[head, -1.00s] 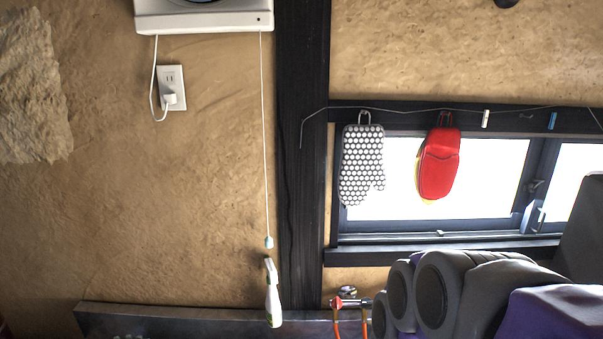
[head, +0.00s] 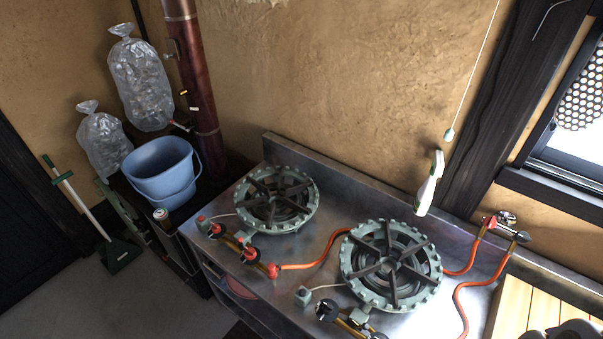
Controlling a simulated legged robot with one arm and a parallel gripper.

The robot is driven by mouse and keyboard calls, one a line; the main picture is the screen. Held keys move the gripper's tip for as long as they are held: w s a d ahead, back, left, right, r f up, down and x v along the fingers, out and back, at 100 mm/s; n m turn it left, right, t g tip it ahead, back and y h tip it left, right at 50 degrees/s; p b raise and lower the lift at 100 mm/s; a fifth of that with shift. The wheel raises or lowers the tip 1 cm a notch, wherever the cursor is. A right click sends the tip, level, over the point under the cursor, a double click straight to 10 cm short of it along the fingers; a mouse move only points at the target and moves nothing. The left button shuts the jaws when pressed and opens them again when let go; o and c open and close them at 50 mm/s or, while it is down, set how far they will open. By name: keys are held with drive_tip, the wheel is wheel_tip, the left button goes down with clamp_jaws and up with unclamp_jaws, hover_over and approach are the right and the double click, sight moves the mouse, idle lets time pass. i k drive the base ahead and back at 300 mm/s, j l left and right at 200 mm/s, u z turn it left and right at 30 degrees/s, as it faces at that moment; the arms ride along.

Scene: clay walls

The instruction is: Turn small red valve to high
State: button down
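Two round green-grey gas burners stand on a metal counter (head: 325,213). The left burner (head: 277,198) has a pipe in front with red valve parts: one red knob (head: 217,230) and another red knob (head: 251,254). The right burner (head: 390,264) has a black knob (head: 327,310) on its pipe at the bottom edge. A wall gas tap with a red part (head: 489,222) sits at the right. I cannot tell which red part is the small valve or how it is set. My gripper cannot be made out; only dark rounded parts, probably my arm, show at the bottom right corner.
Orange hoses (head: 318,262) run across the counter. A white spray bottle (head: 429,184) is at the back wall. A blue bucket (head: 160,172) and a can (head: 161,215) stand left of the counter. A wooden slatted board (head: 520,312) lies at the right. Open floor shows at lower left.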

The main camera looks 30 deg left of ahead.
sight(216, 228)
drive_tip(key=k+u, duration=0.2)
drive_tip(key=u, duration=0.25)
drive_tip(key=k+j+u, duration=0.1)
drive_tip(key=u, duration=0.35)
drive_tip(key=k+j+u, duration=0.2)
drive_tip(key=u, duration=0.3)
drive_tip(key=i+j+z, duration=0.1)
drive_tip(key=z, duration=0.7)
drive_tip(key=i+j+z, duration=0.2)
drive_tip(key=j, duration=0.45)
drive_tip(key=j+z, duration=0.2)
drive_tip(key=j, duration=0.45)
drive_tip(key=i+j+z, duration=0.2)
drive_tip(key=j, duration=0.5)
drive_tip(key=k, duration=0.1)
